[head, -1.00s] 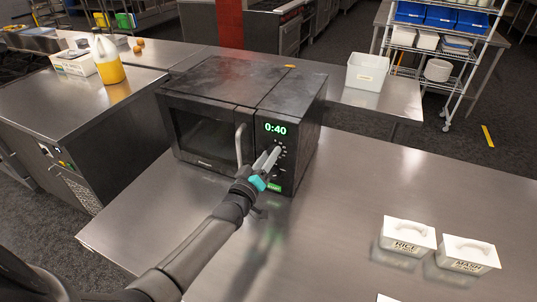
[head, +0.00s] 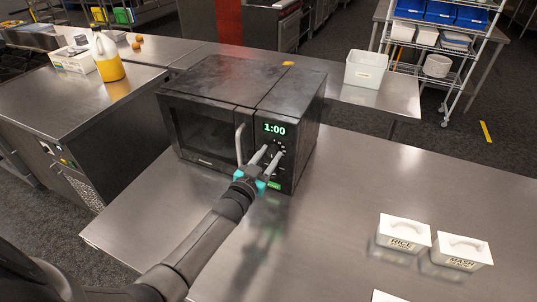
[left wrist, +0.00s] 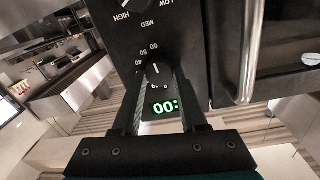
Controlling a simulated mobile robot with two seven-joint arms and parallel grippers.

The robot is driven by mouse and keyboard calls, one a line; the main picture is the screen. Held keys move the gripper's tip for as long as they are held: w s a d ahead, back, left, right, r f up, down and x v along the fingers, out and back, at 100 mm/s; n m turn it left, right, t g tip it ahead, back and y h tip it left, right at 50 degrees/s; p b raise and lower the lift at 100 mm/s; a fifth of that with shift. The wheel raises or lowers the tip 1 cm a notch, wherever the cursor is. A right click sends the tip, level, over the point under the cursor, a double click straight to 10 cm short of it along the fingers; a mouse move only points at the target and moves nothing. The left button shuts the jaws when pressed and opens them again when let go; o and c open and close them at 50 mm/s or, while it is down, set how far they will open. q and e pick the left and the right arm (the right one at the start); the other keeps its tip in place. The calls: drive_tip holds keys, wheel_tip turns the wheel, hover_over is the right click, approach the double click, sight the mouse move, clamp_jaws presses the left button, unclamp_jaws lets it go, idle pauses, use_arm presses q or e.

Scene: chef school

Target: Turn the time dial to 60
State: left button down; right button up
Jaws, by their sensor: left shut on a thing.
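The black microwave (head: 215,95) stands on the steel table, its door shut. My left gripper (head: 268,153) reaches the control panel just below the display. In the left wrist view, the time dial (left wrist: 156,69) sits between the tips of my left gripper (left wrist: 157,78), which is shut on it. Numbers such as 40, 50 and 60 show beside the dial; its white mark is visible, but the fingers hide part of the scale. Another knob (left wrist: 133,5), marked LOW, MED and HIGH, is partly in view. My right gripper is not in view.
The door handle (head: 239,145) stands out just left of the control panel, close to my left gripper. White boxes labelled RICE (head: 403,232) and MASH (head: 462,250) sit at the right front. The table between them and the microwave is clear.

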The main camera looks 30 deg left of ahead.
use_arm(q)
drive_tip(key=shift+m, duration=0.7)
drive_tip(key=shift+c, duration=2.2)
unclamp_jaws()
drive_tip(key=shift+s, duration=0.1)
drive_tip(key=s, duration=1.5)
